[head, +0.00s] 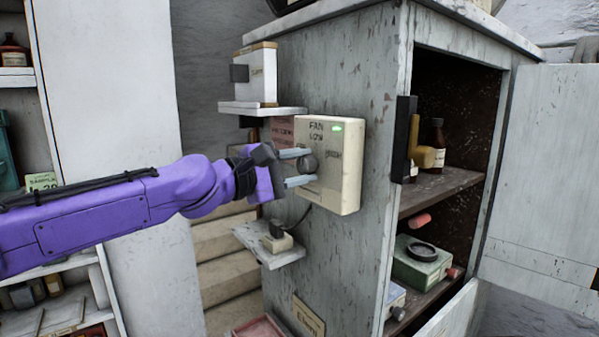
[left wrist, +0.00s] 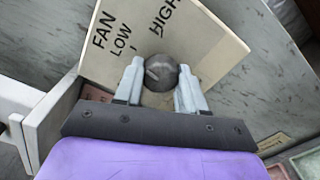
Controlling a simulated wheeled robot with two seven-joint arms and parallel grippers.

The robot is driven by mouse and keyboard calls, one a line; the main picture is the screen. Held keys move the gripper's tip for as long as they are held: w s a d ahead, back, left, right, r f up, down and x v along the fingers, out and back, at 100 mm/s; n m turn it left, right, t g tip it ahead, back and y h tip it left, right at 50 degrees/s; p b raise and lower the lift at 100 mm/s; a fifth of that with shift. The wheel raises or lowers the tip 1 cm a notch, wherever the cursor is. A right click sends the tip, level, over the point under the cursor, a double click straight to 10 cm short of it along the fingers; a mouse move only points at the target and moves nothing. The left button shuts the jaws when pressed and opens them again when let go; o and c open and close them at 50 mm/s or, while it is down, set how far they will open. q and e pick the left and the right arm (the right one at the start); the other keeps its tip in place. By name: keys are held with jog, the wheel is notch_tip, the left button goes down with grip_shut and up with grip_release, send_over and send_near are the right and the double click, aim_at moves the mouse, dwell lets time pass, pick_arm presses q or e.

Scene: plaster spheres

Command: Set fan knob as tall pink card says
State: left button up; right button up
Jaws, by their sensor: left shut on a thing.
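The cream fan box (head: 343,185) is fixed to the cabinet's side, with FAN, LOW and HIGH printed on it and a lit green lamp. Its round dark grey knob (head: 308,163) sits between the fingers of my left gripper (head: 299,168), which is shut on it. The left wrist view shows the knob (left wrist: 161,72) held between both fingertips, with a pale mark on its left part; which setting it points to is unclear. The pink card (head: 281,132) with dark writing is behind the box, partly hidden, and I cannot read it. My right gripper is not in view.
A small shelf with a white box (head: 257,75) is above left of the fan box. A lower shelf (head: 268,246) holds a small switch-like device. The cabinet (head: 376,70) stands open at the right, with bottles and a green box inside.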

pick_arm(q)
jog(key=m+b, duration=0.2)
jog(key=m, duration=0.3)
jog(key=shift+m, duration=0.3)
jog(key=m+b, duration=0.1)
jog(key=m, duration=0.3)
jog(key=shift+r+m+b, duration=0.1)
jog(key=shift+m+b, duration=0.2)
jog(key=shift+m, duration=0.1)
jog(key=o, duration=1.1)
jog(key=shift+c, duration=0.2)
jog(key=b+v, duration=0.3)
jog(key=v, duration=0.7)
jog(key=shift+a, duration=0.15)
jog(key=shift+s, duration=0.1)
